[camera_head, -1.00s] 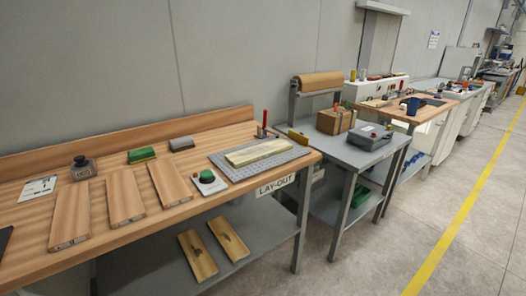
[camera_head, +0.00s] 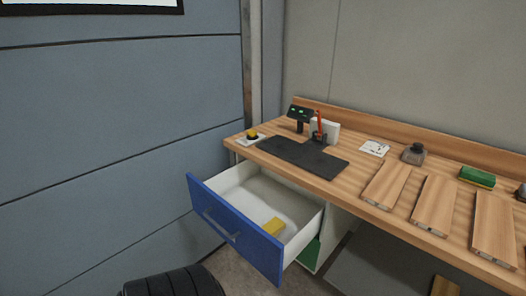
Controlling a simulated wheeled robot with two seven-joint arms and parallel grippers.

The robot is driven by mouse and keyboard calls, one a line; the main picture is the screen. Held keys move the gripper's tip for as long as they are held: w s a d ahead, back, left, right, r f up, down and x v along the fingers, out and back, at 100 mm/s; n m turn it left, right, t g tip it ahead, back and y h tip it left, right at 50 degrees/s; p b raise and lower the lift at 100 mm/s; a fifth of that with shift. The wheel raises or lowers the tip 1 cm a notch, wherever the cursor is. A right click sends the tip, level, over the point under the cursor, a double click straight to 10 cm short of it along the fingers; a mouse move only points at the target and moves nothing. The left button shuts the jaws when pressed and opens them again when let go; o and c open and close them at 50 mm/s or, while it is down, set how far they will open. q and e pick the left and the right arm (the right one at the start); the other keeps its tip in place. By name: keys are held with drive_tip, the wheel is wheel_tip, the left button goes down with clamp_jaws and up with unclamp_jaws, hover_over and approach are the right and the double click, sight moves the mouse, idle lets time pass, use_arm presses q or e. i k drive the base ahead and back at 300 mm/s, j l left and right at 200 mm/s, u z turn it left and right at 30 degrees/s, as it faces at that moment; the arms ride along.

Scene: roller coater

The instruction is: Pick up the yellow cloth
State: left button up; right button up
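A small yellow piece (camera_head: 273,227), which looks like the folded yellow cloth, lies on the white floor of an open drawer (camera_head: 236,231) with a blue front. It is near the drawer's front right corner, close to the right side wall. Neither of my grippers is in view.
The drawer juts out below a wooden workbench (camera_head: 345,183). On the bench are a black mat (camera_head: 302,158), a small display (camera_head: 299,115), a yellow-topped button (camera_head: 252,136), wooden boards (camera_head: 434,203) and a green block (camera_head: 477,177). A blue-grey wall stands at left.

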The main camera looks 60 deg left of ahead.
sight(275, 226)
drive_tip(key=u, duration=1.75)
